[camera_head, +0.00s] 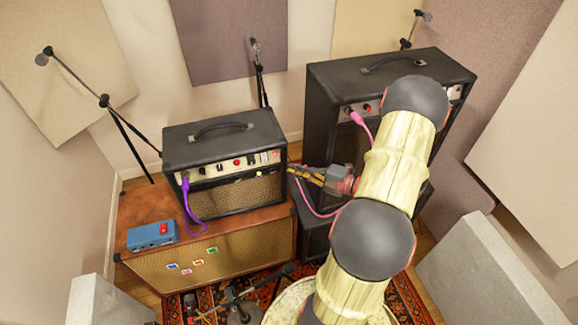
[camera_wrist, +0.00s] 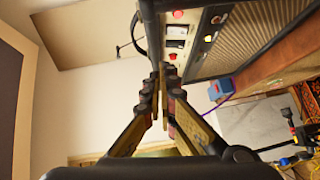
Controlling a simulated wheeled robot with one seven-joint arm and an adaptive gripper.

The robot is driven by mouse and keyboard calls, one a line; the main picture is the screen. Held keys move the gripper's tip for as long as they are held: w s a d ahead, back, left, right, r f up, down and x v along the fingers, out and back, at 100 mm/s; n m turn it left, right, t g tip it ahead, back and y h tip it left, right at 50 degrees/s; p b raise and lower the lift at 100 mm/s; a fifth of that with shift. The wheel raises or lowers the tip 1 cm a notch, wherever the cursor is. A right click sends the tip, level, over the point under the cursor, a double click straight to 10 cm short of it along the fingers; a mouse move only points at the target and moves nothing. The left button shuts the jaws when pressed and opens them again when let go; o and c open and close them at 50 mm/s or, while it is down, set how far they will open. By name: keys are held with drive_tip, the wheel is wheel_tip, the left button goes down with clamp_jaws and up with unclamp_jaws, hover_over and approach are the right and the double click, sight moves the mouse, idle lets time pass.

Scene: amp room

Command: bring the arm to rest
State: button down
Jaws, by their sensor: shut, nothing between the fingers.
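My gripper (camera_head: 292,170) is shut and empty. In the head view it points left, with its tips by the right end of the small black amp (camera_head: 225,140). I cannot tell whether they touch it. The wrist view shows the two fingers closed together (camera_wrist: 161,72), with the amp's control panel (camera_wrist: 180,45) just beyond the tips. My arm reaches up from the bottom of the head view, bends at the upper right and hides part of the big black amp (camera_head: 330,85).
The small amp stands on a brown cabinet (camera_head: 240,250) with a blue pedal box (camera_head: 152,235). A purple cable (camera_head: 190,200) and a pink cable (camera_head: 312,205) hang from the amps. Microphone stands (camera_head: 110,105) rise behind. Grey panels (camera_head: 490,275) flank the patterned rug (camera_head: 405,300).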

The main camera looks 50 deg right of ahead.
idle(0.7)
drive_tip(key=s+a+n+g+y, duration=0.1)
drive_tip(key=s+a+n+g, duration=0.25)
drive_tip(key=a+n, duration=0.45)
drive_tip(key=s+a+f+n+g+y+b, duration=0.1)
drive_tip(key=s+a+n+g, duration=0.3)
drive_tip(key=n, duration=0.8)
drive_tip(key=s+a+n+g+y, duration=0.25)
drive_tip(key=a+n+g, duration=0.25)
drive_tip(key=n, duration=0.4)
drive_tip(key=a+r+n+t+h+b, duration=0.1)
drive_tip(key=a+r+n+h+b, duration=0.4)
drive_tip(key=a+r+n, duration=1.1)
drive_tip(key=r+n+h, duration=0.1)
drive_tip(key=n+h, duration=0.2)
drive_tip(key=n, duration=0.4)
drive_tip(key=shift+s+a+t, duration=0.15)
drive_tip(key=shift+a+t, duration=0.05)
drive_tip(key=shift+t, duration=0.15)
